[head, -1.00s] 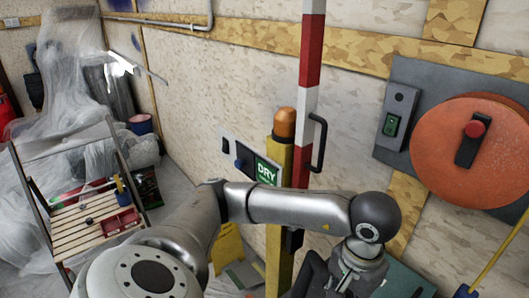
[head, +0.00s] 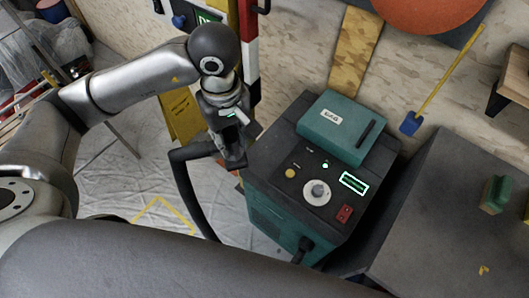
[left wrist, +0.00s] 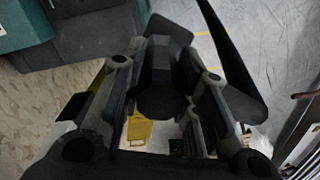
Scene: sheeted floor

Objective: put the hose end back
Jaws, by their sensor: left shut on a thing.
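My left gripper (head: 232,150) points down beside the machine, left of its top in the head view. It is shut on the black hose end, a dark chunky piece between the fingers in the left wrist view (left wrist: 162,70). The black hose (head: 187,195) hangs from it in a loop down toward the floor. The teal machine (head: 265,208) has a dark top with a knob, a yellow button, a red switch and a lit green display. A black elbow fitting (head: 304,247) is at its lower front edge. My right gripper is not in view.
A teal box (head: 338,128) sits on the machine's back. A grey bench (head: 455,225) stands right of it. A yellow floor sign (head: 180,115) and a red-and-white post (head: 249,50) stand behind my left arm. White sheeting with yellow tape covers the floor at left.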

